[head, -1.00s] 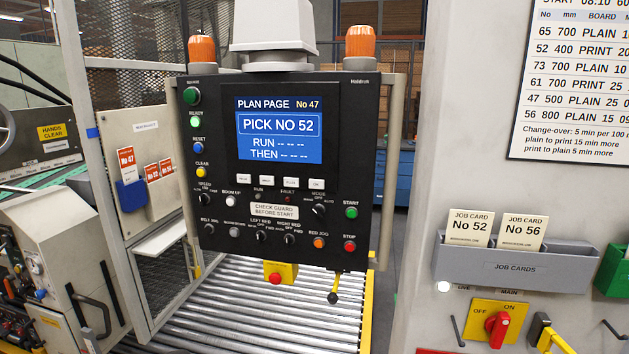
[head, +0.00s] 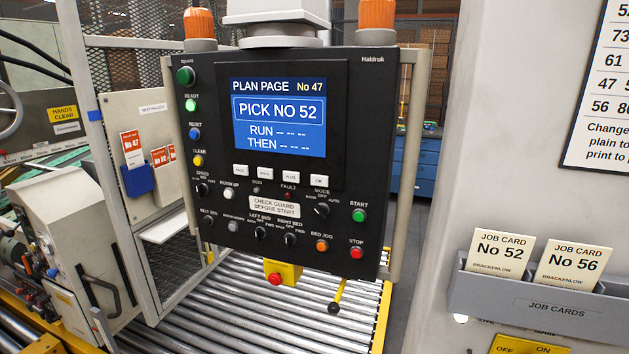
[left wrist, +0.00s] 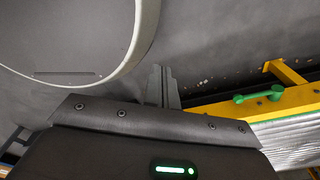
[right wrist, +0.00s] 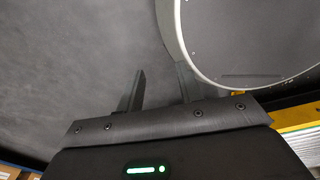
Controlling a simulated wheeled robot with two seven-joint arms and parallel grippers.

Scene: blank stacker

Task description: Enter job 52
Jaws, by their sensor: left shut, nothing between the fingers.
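The black control panel (head: 372,120) stands upright in the middle of the head view. Its blue screen (head: 278,145) reads "PLAN PAGE No 47", "PICK NO 52", and "RUN" and "THEN" with dashes. A row of small white keys (head: 265,174) sits under the screen; the rightmost seems to read OK (head: 319,181). The job card No 52 (head: 499,254) stands in a grey holder at the right. Neither gripper shows in the head view. My left gripper (left wrist: 163,88) is shut and empty in the left wrist view. My right gripper (right wrist: 160,88) has its fingers apart, with nothing between them.
Below the keys are knobs, a green START button (head: 359,216) and a red STOP button (head: 356,253). Job card No 56 (head: 573,266) stands beside No 52. A roller conveyor (head: 215,315) runs beneath the panel. A mesh guard (head: 128,80) stands at the left.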

